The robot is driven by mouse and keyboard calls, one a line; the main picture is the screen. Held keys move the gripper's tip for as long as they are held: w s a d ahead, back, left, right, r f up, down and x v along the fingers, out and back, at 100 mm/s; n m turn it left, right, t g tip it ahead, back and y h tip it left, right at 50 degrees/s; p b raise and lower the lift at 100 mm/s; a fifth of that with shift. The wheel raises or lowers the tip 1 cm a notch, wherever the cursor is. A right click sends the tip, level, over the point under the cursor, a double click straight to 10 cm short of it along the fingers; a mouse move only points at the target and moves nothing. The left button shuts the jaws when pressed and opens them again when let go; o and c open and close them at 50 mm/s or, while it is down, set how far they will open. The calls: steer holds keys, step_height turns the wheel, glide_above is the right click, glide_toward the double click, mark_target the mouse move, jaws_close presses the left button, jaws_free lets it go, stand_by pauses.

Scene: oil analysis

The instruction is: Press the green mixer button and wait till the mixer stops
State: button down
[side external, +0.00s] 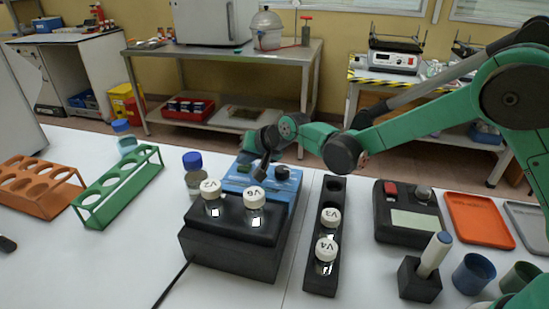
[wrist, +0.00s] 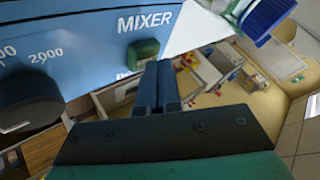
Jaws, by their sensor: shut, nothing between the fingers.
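The blue mixer (side external: 292,187) stands at the middle of the white table, with a black block (side external: 232,262) in front holding vials V2 (side external: 211,192) and V6 (side external: 254,197) upright. In the wrist view, its blue panel (wrist: 85,32) carries the word MIXER, a green button (wrist: 143,52) and a black knob (wrist: 30,102). My gripper (wrist: 158,66) is shut and empty, its fingertips close beside the green button. I cannot tell whether they touch it. In the side view my gripper (side external: 262,165) is over the mixer's panel and partly hides it.
A black rack (side external: 312,270) with vials V3 and V4 stands right of the mixer. A blue-capped bottle (side external: 193,174) stands close to its left. Green (side external: 110,199) and orange (side external: 38,204) racks are further left. A black device (side external: 405,232) is at the right.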

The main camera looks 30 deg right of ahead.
mark_target(247, 167)
stand_by(0.4)
steer(key=shift+r, duration=0.85)
steer(key=shift+r, duration=2.5)
